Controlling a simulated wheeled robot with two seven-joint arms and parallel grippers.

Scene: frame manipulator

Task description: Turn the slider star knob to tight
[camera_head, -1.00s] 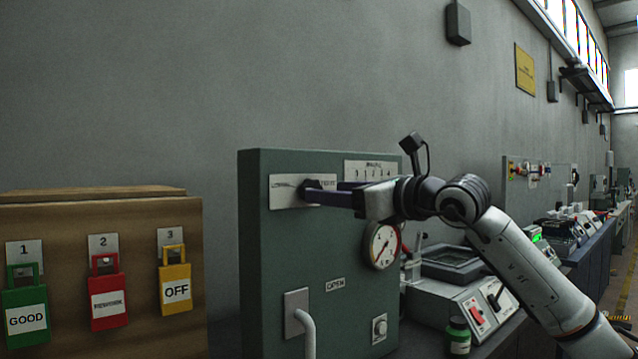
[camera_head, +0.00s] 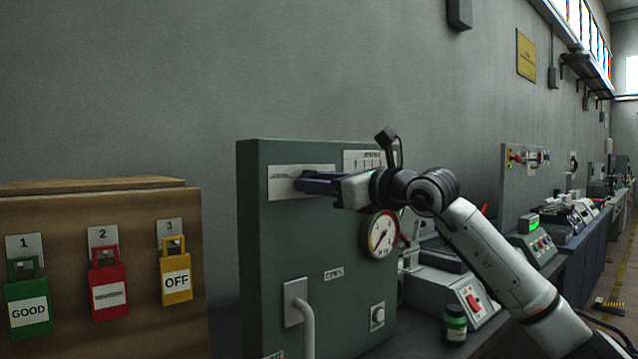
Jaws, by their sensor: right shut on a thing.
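The slider star knob sits on the white label plate (camera_head: 285,182) on the front of the green cabinet (camera_head: 262,240). My right gripper (camera_head: 304,183) reaches in from the right and its dark fingers are shut on the knob at that plate. The fingers and hand cover the knob and most of the plate's right part, so the knob's turn cannot be read. The plate's left lettering is too small to read. My left gripper is not in view.
A round gauge (camera_head: 381,235), a small knob (camera_head: 378,316) and a grey handle (camera_head: 305,325) are on the cabinet. A wooden board with green, red and yellow padlocks (camera_head: 176,280) stands left. A bench with instruments and a green bottle (camera_head: 455,323) is right.

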